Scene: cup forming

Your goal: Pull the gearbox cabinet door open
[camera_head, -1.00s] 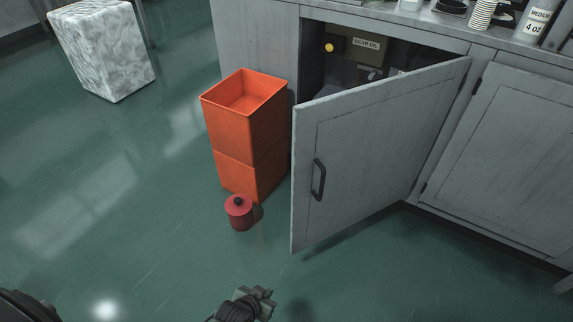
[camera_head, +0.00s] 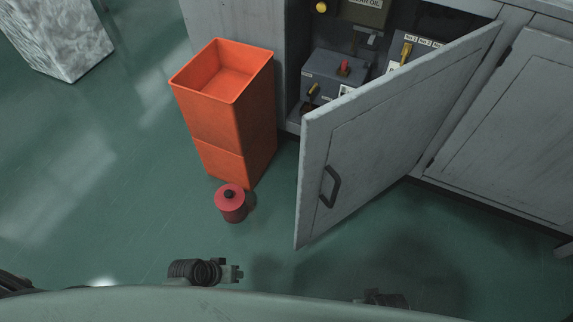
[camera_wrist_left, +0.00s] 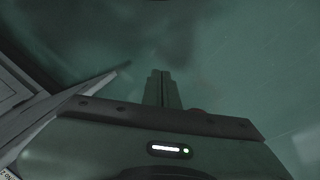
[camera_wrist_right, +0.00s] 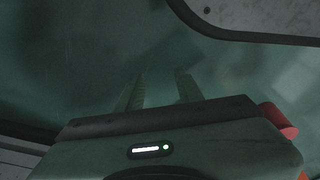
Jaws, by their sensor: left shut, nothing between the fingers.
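The grey gearbox cabinet door (camera_head: 390,125) stands swung out from the cabinet, hinged on its right side. Its dark handle (camera_head: 329,187) is on the outer face near the free edge, and no gripper touches it. My left gripper (camera_head: 238,272) is shut and empty over the floor, below and left of the handle. Its closed fingers show in the left wrist view (camera_wrist_left: 162,88). My right gripper's fingers are apart in the right wrist view (camera_wrist_right: 157,92), with nothing between them. In the head view only a dark part of it shows at the bottom edge.
An orange bin stack (camera_head: 208,118) stands left of the door, with a red canister (camera_head: 230,203) on the floor before it. Inside the cabinet is a grey box (camera_head: 333,78) with levers. A closed door (camera_head: 510,140) is at right. Floor before the door is clear.

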